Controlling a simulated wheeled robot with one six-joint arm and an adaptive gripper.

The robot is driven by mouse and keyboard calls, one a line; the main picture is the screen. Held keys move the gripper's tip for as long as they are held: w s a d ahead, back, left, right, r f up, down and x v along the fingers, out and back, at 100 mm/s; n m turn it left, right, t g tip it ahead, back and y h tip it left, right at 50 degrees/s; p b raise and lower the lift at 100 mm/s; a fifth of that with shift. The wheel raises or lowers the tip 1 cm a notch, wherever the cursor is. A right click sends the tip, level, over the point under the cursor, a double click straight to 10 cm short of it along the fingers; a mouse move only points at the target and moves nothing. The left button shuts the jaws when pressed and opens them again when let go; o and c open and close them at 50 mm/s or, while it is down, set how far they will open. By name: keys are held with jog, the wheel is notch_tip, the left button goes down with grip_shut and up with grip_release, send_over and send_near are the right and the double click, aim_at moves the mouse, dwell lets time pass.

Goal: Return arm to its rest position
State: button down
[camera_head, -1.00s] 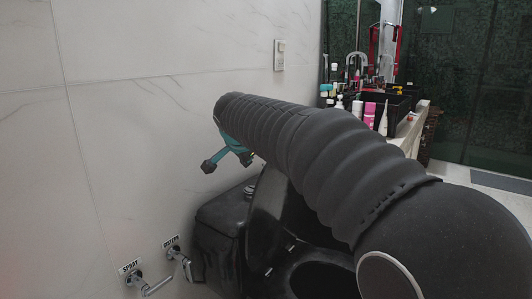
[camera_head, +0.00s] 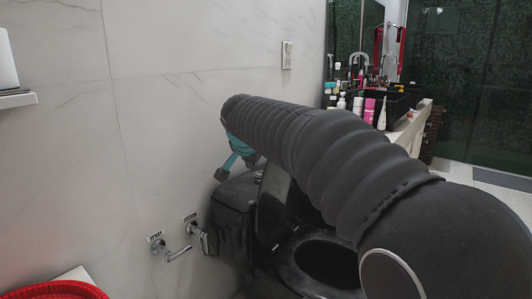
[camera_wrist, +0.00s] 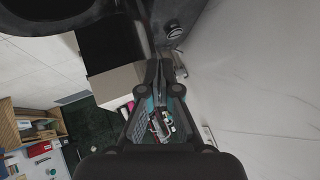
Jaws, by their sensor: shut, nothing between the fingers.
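My arm stretches from the lower right to the middle of the head view, over the black toilet (camera_head: 318,262). My gripper (camera_head: 222,174), with teal and dark parts, is at its far end, beside the marble wall and above the toilet's tank (camera_head: 231,205). Part of the gripper is hidden behind the arm. In the wrist view my gripper (camera_wrist: 165,72) points up the picture, its fingers shut with nothing held. The toilet shows at the top left there.
Two metal taps (camera_head: 172,252) stick out of the wall left of the toilet. A red basket (camera_head: 55,290) is at the lower left and a white shelf (camera_head: 18,99) at the upper left. A counter (camera_head: 412,128) with bottles stands at the back right.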

jog(key=s+d+f+n+g, duration=0.35)
jog(key=s+f+n, duration=0.25)
jog(key=s+f, duration=0.45)
jog(key=s+d+f+b, duration=0.1)
jog(key=s+d+f, duration=0.2)
jog(key=s+d, duration=0.2)
jog(key=s+d+f+b, duration=0.1)
jog(key=s+d, duration=0.4)
jog(key=s, duration=0.7)
jog(key=s+d+f+b, duration=0.1)
jog(key=s+d+f, duration=0.3)
jog(key=s, duration=0.5)
jog(key=shift+s+d+f+n+b, duration=0.2)
jog(key=shift+d+f+n+b, duration=0.15)
jog(key=shift+d, duration=0.7)
dwell(1.5)
jog(key=shift+a, duration=0.1)
